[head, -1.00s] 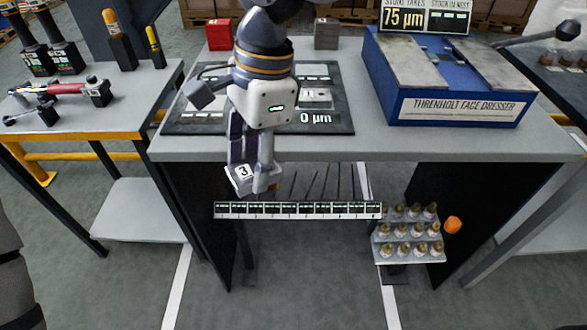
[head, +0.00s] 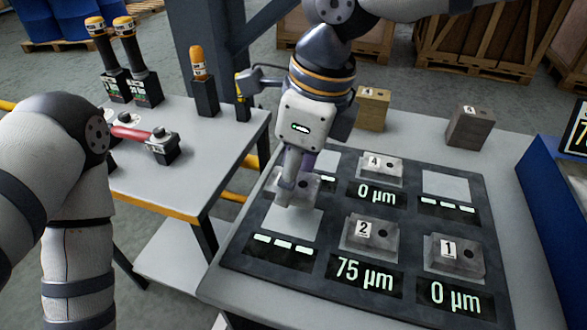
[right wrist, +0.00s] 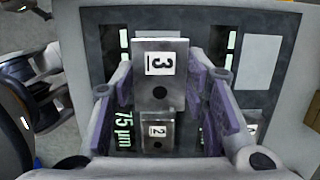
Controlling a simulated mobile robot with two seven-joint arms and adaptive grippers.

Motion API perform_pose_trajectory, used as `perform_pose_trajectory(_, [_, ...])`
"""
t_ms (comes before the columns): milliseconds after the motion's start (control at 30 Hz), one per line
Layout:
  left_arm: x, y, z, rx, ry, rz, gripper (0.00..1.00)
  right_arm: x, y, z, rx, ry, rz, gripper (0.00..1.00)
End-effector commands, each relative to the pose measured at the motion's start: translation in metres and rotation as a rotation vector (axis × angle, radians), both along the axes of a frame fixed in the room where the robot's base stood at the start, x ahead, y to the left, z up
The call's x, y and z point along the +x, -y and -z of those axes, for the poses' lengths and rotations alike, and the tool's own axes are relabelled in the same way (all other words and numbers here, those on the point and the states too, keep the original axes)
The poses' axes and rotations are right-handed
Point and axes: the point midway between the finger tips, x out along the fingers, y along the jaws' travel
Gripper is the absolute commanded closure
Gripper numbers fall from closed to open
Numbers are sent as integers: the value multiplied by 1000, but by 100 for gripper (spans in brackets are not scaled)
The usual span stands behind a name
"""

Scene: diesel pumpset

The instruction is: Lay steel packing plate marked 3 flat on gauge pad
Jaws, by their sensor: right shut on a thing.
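My right gripper (head: 297,193) is shut on the steel packing plate marked 3 (right wrist: 160,85), a grey block with a hole. The plate's label faces the right wrist camera. In the head view the plate is partly hidden by the fingers, just behind the bare front-left gauge pad (head: 290,223), whose display shows dashes. It looks held above the dark gauge board (head: 235,258); its exact height I cannot tell. Plate 2 (head: 368,232) sits on the neighbouring pad, reading 75 µm. My left gripper is not in view; only its arm shows at the left.
Plate 1 (head: 453,255) and plate 4 (head: 380,167) sit on pads reading 0 µm. A back-right pad (head: 446,186) is bare. A tan block (head: 372,108) and a brown block (head: 469,126) stand behind the board. The blue dresser (head: 555,215) is at right.

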Motion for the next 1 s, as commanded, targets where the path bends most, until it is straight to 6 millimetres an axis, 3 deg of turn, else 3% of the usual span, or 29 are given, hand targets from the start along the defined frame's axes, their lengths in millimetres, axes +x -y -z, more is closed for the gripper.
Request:
perform_pose_trajectory(267, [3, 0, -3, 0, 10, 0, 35, 0, 0, -2, 6, 3, 1, 100])
perform_pose_trajectory(633, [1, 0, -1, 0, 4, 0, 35, 0, 0, 35, 4, 1, 0, 100])
perform_pose_trajectory(1000, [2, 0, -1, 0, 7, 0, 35, 1, 0, 45, 5, 4, 0, 100])
